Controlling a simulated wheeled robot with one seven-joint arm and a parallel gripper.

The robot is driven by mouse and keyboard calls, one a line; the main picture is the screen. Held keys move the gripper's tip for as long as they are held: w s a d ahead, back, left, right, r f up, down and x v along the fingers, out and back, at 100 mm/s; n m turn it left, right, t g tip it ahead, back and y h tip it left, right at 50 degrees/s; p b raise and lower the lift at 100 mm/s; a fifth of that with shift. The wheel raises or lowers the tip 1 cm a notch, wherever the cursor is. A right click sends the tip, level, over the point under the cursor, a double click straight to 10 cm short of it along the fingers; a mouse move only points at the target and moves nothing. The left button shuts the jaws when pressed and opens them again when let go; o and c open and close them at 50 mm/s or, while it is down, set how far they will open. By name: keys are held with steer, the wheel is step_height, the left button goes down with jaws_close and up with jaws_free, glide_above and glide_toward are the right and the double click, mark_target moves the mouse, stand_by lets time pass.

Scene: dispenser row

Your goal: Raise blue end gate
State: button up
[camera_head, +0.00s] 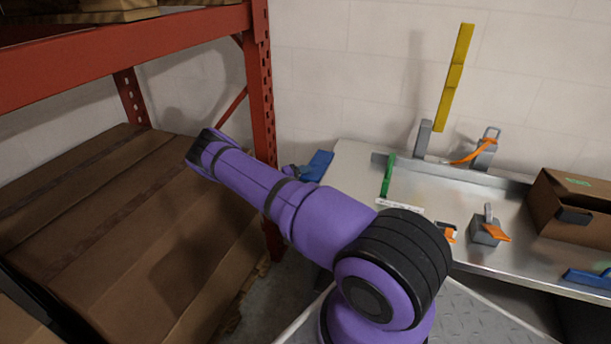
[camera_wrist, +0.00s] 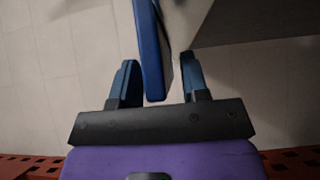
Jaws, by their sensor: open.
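A blue gate (camera_head: 318,165) shows at the left end of the metal counter, beyond my arm, tilted in the picture. In the wrist view a blue plate (camera_wrist: 151,55), which looks like this gate, runs down between my two fingers. My gripper (camera_wrist: 158,68) is open, one blue-grey finger on each side of the plate. The plate lies nearer the left finger; I cannot tell whether they touch. My purple arm hides most of my gripper in the head view. Another blue piece (camera_head: 590,278) lies at the counter's right front edge.
The metal counter (camera_head: 440,190) carries a green strip (camera_head: 388,175), grey blocks with orange flaps (camera_head: 487,228) and a cardboard box (camera_head: 570,208). A tall yellow strip (camera_head: 455,78) stands upright at the wall. A red rack (camera_head: 262,90) and brown boxes (camera_head: 110,215) stand left.

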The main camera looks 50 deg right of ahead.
jaws_close()
